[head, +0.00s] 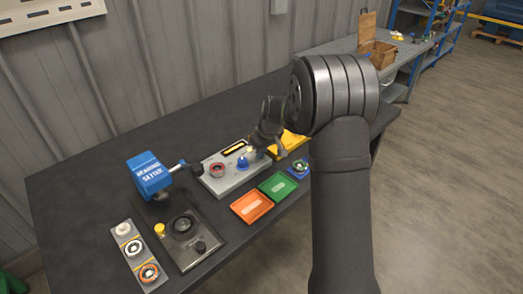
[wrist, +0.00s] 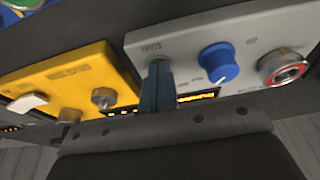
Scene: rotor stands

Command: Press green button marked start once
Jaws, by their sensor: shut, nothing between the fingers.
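The grey control box (head: 222,184) stands on the dark table, and it fills the upper right of the wrist view (wrist: 190,42). The green button (wrist: 158,62) shows as a thin green edge just beyond my fingertips, below a small printed label that is too blurred to read surely. My gripper (wrist: 157,82) is shut and empty, its blue-grey fingertips covering most of the button. I cannot tell whether they touch it. In the head view my gripper (head: 260,149) is over the box's right end, and the button is hidden there.
On the box are a blue knob (wrist: 219,63), a red-ringed button (wrist: 283,67) and a lit display (head: 233,147). A yellow box (wrist: 75,85) with a knob and white switch is close beside it.

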